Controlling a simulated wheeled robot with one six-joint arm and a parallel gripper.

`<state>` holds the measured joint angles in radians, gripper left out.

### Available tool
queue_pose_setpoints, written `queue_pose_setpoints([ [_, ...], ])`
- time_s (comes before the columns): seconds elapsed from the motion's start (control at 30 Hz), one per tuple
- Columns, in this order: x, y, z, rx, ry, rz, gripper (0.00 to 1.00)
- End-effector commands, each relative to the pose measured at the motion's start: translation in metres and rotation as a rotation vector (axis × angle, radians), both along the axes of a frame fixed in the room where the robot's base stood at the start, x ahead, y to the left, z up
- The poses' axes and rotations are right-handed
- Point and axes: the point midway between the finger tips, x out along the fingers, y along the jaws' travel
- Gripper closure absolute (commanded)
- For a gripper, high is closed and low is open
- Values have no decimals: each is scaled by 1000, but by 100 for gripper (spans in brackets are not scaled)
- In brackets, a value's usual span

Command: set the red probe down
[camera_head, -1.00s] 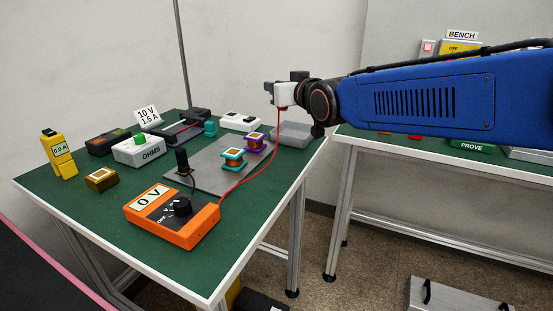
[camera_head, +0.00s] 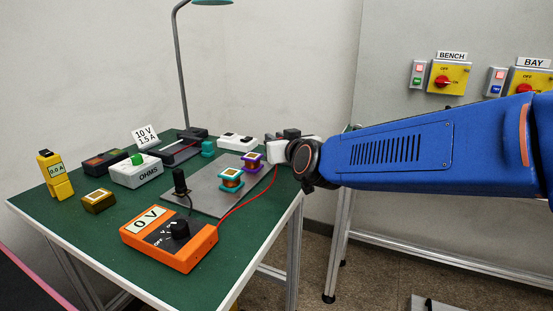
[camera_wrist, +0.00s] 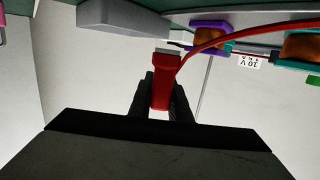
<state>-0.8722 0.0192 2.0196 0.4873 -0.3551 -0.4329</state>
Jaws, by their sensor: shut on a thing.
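My gripper (camera_head: 270,150) is at the right edge of the green table, low beside the purple coil. In the wrist view its dark fingers (camera_wrist: 162,92) are shut on the red probe (camera_wrist: 163,68), with the probe's grey end pointing away from the palm. In the head view the probe is hard to make out at the gripper. Its red lead (camera_head: 246,203) runs from the orange meter (camera_head: 168,237), which reads 0 V, up to the gripper. The red lead also crosses the upper right of the wrist view (camera_wrist: 235,32).
A black probe (camera_head: 180,182) stands upright on the grey plate (camera_head: 205,204). A teal coil (camera_head: 230,180) and a purple coil (camera_head: 251,161) stand near the gripper. A pale tray (camera_wrist: 122,17) shows in the wrist view. The green table front (camera_head: 85,237) is clear.

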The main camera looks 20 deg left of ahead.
Motion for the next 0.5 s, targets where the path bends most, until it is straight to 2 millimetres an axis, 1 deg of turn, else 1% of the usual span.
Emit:
queue_pose_setpoints([
  [0.03, 0, 0, -6, -2, 1, 0, 100],
  [0.27, 0, 0, -20, -2, -1, 0, 100],
  [0.4, 0, 0, -39, -3, 1, 0, 100],
  [0.5, 0, 0, -48, -1, 0, 0, 100],
])
